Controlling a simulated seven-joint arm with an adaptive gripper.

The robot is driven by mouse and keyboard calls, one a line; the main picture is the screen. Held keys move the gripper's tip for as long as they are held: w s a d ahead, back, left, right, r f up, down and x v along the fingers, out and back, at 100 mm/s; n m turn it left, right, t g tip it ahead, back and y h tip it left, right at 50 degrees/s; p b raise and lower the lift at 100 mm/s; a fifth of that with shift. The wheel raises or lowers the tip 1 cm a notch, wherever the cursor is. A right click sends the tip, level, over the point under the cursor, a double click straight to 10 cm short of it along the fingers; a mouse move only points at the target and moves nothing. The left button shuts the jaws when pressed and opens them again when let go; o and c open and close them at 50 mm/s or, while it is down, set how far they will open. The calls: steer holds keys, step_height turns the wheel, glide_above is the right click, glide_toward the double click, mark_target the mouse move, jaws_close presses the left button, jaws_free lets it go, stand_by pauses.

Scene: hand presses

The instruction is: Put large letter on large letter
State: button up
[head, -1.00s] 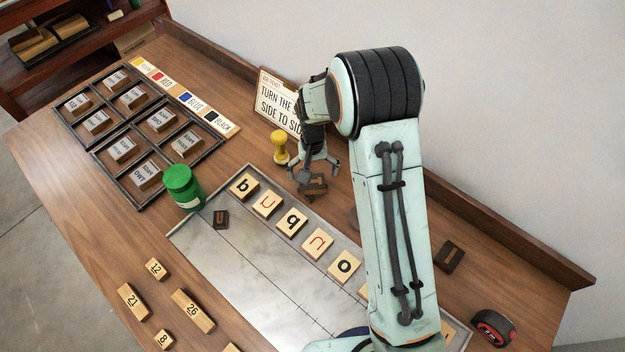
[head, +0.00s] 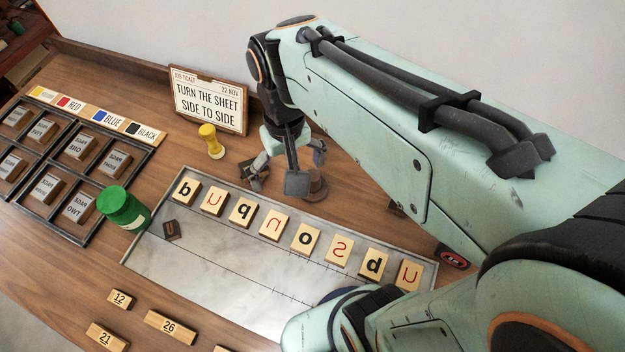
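My gripper (head: 290,170) points down over the back of the table, its fingers spread, with nothing visibly held. A dark block (head: 255,178) lies by its left finger; its face is too small to read, and I cannot tell if they touch. A round brown object (head: 315,186) stands by its right finger, partly hidden. A small dark block with a letter (head: 171,230) lies on the left of the metal plate (head: 200,280). A row of wooden letter tiles, black and red, runs along the plate's back, from the "b" tile (head: 186,191) to a red one (head: 408,276).
A green jar (head: 122,208) stands at the plate's left, and a yellow stamp-like piece (head: 210,141) behind it. A sign (head: 209,100) leans at the back. A divided tray (head: 98,226) is at left; number blocks (head: 170,327) lie in front. My arm covers the right.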

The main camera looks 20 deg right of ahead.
steer(key=s, duration=1)
steer(key=shift+s+d, duration=0.35)
steer(key=shift+f, duration=0.1)
steer(key=shift+o, duration=0.9)
